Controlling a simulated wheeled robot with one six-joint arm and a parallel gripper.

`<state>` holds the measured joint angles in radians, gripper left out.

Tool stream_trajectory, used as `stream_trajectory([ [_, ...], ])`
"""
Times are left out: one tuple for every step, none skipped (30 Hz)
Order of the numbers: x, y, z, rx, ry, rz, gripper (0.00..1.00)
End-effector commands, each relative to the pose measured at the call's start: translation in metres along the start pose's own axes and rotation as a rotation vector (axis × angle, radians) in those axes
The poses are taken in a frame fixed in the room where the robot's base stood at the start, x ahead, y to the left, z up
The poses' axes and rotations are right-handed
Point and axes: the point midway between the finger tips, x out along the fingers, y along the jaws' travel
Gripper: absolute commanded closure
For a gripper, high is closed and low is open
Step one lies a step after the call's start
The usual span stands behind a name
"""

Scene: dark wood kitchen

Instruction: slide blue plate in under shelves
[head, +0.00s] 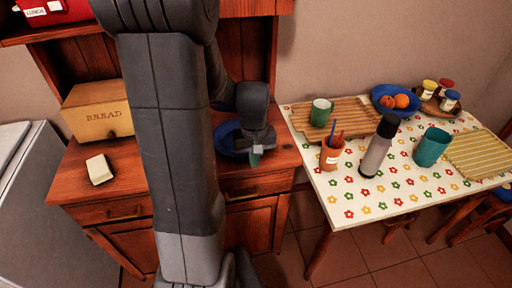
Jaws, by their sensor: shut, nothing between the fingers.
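The blue plate (223,138) sits on the wooden cabinet top, below the shelves (240,8). My arm hides its left part and my gripper its right part. My gripper (256,158) is shut and empty. It is at the plate's right front edge, low over the cabinet top; I cannot tell whether it touches the plate. The lower shelf board spans the top of the picture, above the back panel.
A bread box (98,110) and a pale block (99,169) stand left on the cabinet top (70,184). At right, a table (350,205) holds a grey bottle (377,150), cups, boards, jars and a blue fruit bowl (383,92).

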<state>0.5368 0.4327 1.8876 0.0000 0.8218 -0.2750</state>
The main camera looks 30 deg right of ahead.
Motion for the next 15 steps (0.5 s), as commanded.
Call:
stream_trajectory([
  [0.011, 0.0, 0.001, 0.0, -0.005, -0.001, 1.0],
  [0.016, 0.0, 0.001, 0.0, -0.005, -0.001, 1.0],
  [0.023, 0.0, 0.001, 0.0, -0.006, -0.002, 1.0],
  [0.028, 0.0, 0.001, 0.0, -0.005, -0.001, 1.0],
  [0.025, 0.0, -0.006, -0.001, -0.001, 0.0, 1.0],
  [0.024, 0.0, -0.014, -0.002, 0.001, 0.0, 1.0],
  [0.024, 0.0, -0.018, -0.003, 0.001, 0.0, 1.0],
  [0.024, 0.0, -0.022, -0.003, 0.001, 0.0, 1.0],
  [0.024, 0.0, -0.026, -0.002, 0.0, 0.0, 1.0],
  [0.024, 0.0, -0.029, -0.002, 0.0, 0.0, 1.0],
  [0.024, 0.0, -0.032, -0.001, 0.0, 0.0, 1.0],
  [0.024, 0.0, -0.035, -0.001, 0.0, 0.0, 1.0],
  [0.024, 0.0, -0.036, 0.0, 0.0, 0.0, 1.0],
  [0.024, 0.0, -0.038, 0.0, 0.0, 0.0, 1.0],
  [0.025, 0.0, -0.039, 0.0, 0.0, 0.0, 1.0],
])
